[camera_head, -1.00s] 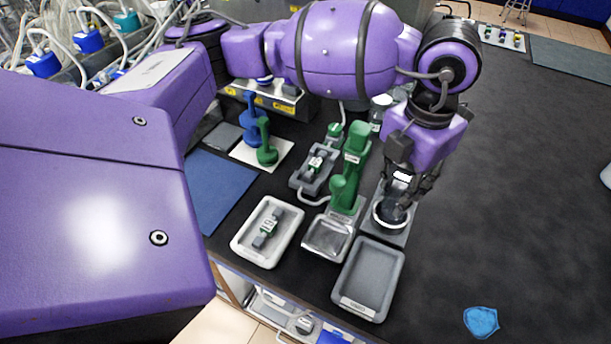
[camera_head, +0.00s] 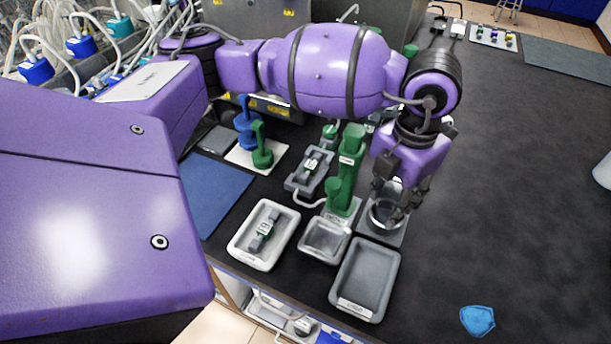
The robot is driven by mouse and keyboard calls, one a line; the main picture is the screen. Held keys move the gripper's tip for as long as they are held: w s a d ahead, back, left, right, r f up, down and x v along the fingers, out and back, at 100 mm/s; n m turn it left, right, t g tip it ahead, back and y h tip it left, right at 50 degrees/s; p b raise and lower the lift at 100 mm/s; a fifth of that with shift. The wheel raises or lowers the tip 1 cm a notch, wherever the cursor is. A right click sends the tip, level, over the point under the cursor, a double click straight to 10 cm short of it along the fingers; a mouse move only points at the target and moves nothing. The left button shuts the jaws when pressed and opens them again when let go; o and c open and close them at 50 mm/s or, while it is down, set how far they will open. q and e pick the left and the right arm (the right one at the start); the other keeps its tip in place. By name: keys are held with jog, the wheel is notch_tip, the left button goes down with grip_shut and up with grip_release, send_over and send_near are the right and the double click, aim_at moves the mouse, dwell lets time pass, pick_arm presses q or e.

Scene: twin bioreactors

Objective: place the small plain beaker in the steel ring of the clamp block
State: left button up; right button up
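My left gripper (camera_head: 396,196) points down over the clamp block (camera_head: 398,238), at the right end of the row of small fixtures. Its dark fingers are spread to either side of a round, clear glass-like rim (camera_head: 385,213), which looks like the small plain beaker at the steel ring. Beaker and ring overlap in this view, so I cannot tell how deep the beaker sits or whether the fingers touch it. My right gripper is not in view.
A green stand (camera_head: 346,172) rises close left of my gripper. A grey tray (camera_head: 341,303), a small steel tray (camera_head: 314,251) and a white tray (camera_head: 236,246) lie in front. A blue piece (camera_head: 478,320) lies at front right.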

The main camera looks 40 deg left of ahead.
pick_arm(q)
notch_tip(320, 180, up, 12)
jog(key=shift+r, duration=0.2)
jog(key=shift+c, duration=0.4)
dwell(0.5)
